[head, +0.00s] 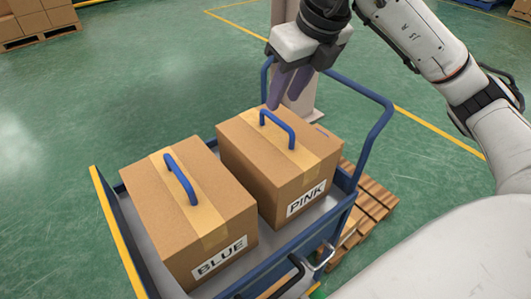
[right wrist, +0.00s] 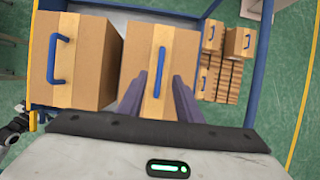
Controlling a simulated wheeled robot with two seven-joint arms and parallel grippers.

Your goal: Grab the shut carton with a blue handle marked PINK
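The shut carton marked PINK (head: 262,160) stands on the right side of a blue cart, with a blue handle (head: 278,129) on its taped top. In the right wrist view the same PINK carton (right wrist: 185,50) lies ahead of the fingers, its handle (right wrist: 160,70) upright in the picture. My right gripper (head: 288,90) is above the back of the PINK carton, close to the handle. Its two purple fingers (right wrist: 160,98) are apart with nothing between them. A second shut carton marked BLUE (head: 160,215) stands to the left.
The blue cart (head: 150,262) has raised rails and a tall push bar (head: 375,140) to the right of the PINK carton. A wooden pallet (head: 375,205) with small cartons (right wrist: 240,42) is beyond it.

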